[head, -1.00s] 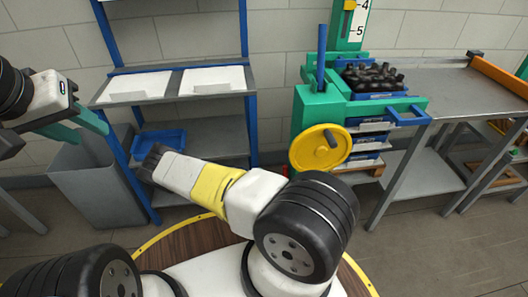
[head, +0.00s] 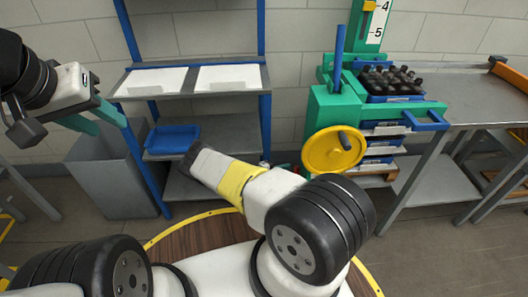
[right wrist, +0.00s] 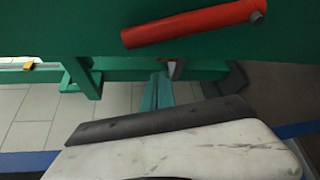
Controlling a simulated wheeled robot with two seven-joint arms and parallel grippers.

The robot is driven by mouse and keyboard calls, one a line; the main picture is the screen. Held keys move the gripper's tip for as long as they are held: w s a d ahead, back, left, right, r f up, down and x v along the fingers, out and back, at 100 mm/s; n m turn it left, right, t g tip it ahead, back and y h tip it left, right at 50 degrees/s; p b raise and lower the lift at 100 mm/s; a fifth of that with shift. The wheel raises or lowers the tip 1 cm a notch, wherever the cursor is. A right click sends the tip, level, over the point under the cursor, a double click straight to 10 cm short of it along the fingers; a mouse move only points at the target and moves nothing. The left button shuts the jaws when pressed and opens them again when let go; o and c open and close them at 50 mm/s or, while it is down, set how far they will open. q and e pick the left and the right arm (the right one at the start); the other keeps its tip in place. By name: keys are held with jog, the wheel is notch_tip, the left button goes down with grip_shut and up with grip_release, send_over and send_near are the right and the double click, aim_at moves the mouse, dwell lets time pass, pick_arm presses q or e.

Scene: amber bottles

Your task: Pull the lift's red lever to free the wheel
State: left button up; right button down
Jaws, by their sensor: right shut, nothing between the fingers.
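In the right wrist view the red lever (right wrist: 195,22) is a thick rod lying across the top, in front of a green panel of the lift. My right gripper's teal fingers (right wrist: 157,92) are shut and empty below the lever, apart from it in the picture. In the head view the green lift (head: 322,108) carries a yellow wheel (head: 333,152) with a dark knob; I cannot make out the lever there. My right gripper is hidden behind my own arm in that view. My left gripper (head: 111,125) is open and empty at the left.
Blue crates of dark bottles (head: 390,78) sit stacked in the lift. A grey workbench (head: 460,100) stands to its right. A shelf with white trays (head: 228,77) and a blue bin (head: 172,139) stands left, beside a grey container (head: 112,180).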

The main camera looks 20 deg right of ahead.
jog(key=shift+s+d+r, duration=0.15)
jog(key=shift+s+r, duration=0.05)
jog(key=shift+s, duration=0.4)
jog(key=shift+s+d+r, duration=0.15)
jog(key=shift+s, duration=0.4)
jog(key=shift+s+d+r, duration=0.15)
jog(key=shift+s+r, duration=0.05)
jog(key=shift+s, duration=0.4)
